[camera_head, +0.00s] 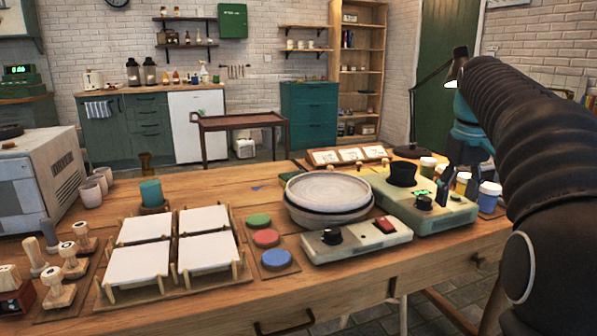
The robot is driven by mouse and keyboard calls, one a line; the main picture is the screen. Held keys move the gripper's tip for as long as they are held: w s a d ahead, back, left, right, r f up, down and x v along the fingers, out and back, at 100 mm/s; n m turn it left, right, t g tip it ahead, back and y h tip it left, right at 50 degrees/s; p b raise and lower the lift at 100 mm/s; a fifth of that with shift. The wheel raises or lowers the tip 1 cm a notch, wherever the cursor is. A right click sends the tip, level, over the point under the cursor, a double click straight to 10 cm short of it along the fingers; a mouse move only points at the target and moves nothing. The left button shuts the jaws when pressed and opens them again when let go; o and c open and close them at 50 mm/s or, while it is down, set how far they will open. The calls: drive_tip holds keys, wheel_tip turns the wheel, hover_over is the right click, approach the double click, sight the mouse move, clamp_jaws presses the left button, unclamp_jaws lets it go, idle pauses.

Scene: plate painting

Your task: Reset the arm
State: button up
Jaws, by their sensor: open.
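My arm (530,150) fills the right side of the head view, with its dark ribbed links in front of the table's right end. Beyond it is a teal wrist part, and below that my gripper (459,182) shows small and dark, partly hidden by the arm. It is open, over or near the right edge of the green machine (440,214). I see nothing held in it. Whether it touches the machine or the jars cannot be told.
A grey plate (328,190) rests on a round stand mid-table. White tiles (137,264) in a wooden rack, colored pads (266,238), stamps (58,290) and a control box (355,242) stand around it. Paint jars (489,197) are near my gripper. Bare wood lies along the front.

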drive_tip(key=s+a+f+t, duration=0.1)
drive_tip(key=s+a+f, duration=0.4)
drive_tip(key=s, duration=0.3)
drive_tip(key=s+a+f+m+t, duration=0.1)
drive_tip(key=s+a+f, duration=0.4)
drive_tip(key=s+f, duration=0.2)
drive_tip(key=s+a+f+m+t, duration=0.1)
drive_tip(key=s+a+f+t, duration=0.1)
drive_tip(key=s+a+f, duration=0.4)
drive_tip(key=shift+s, duration=2.2)
